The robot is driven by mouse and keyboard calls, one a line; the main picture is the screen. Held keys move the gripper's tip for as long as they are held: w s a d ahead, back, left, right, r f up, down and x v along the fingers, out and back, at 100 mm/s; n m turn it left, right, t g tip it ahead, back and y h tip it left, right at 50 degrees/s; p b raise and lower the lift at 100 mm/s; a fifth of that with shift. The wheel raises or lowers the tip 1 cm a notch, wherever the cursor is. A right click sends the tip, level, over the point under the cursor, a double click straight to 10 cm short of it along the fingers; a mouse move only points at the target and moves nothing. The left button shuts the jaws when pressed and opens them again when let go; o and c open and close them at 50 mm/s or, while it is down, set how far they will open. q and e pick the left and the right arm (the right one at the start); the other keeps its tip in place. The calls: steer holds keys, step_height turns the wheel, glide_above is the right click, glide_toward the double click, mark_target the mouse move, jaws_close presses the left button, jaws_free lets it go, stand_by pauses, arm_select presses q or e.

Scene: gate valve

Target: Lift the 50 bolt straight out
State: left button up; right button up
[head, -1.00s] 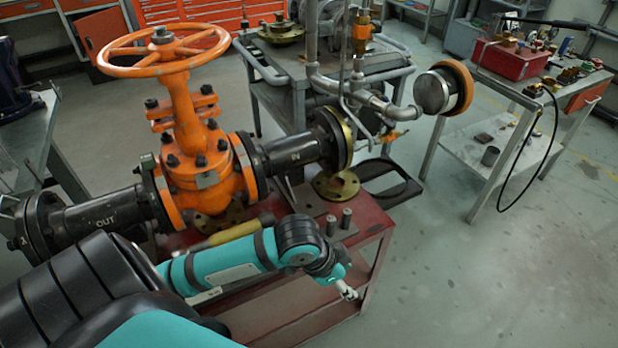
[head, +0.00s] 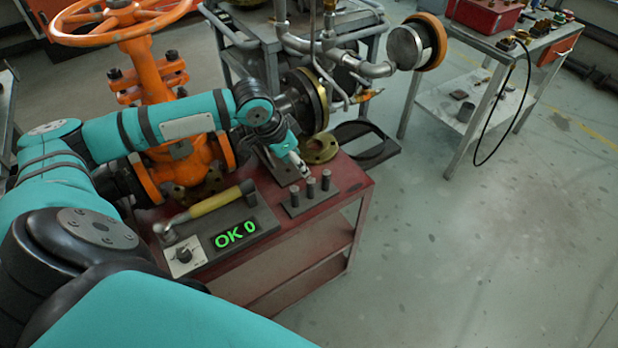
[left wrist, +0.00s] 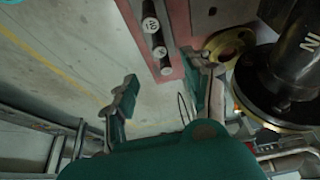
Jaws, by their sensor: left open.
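Three dark upright bolts stand in a row on a small dark plate at the right part of the red table: a left bolt (head: 294,195), a middle bolt (head: 310,189) and a right bolt (head: 326,181). In the left wrist view, the topmost bolt (left wrist: 151,24) has a pale end label that seems to read 50; it seems to be the left one in the head view. My left gripper (left wrist: 163,92) is open and empty, its fingers apart below the bolts in its wrist view. In the head view its tip (head: 299,163) is just behind the bolts. My right gripper is not in view.
The orange valve (head: 185,155) and a brass flange (head: 320,148) stand behind. Floor is open to the right.

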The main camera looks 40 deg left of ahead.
mark_target(311, 180)
arm_select(q)
steer(key=x, duration=1.1)
steer(key=shift+w+b, duration=0.1)
steer(key=shift+b, duration=0.3)
jaws_close()
jaws_free()
steer(key=shift+r, duration=0.1)
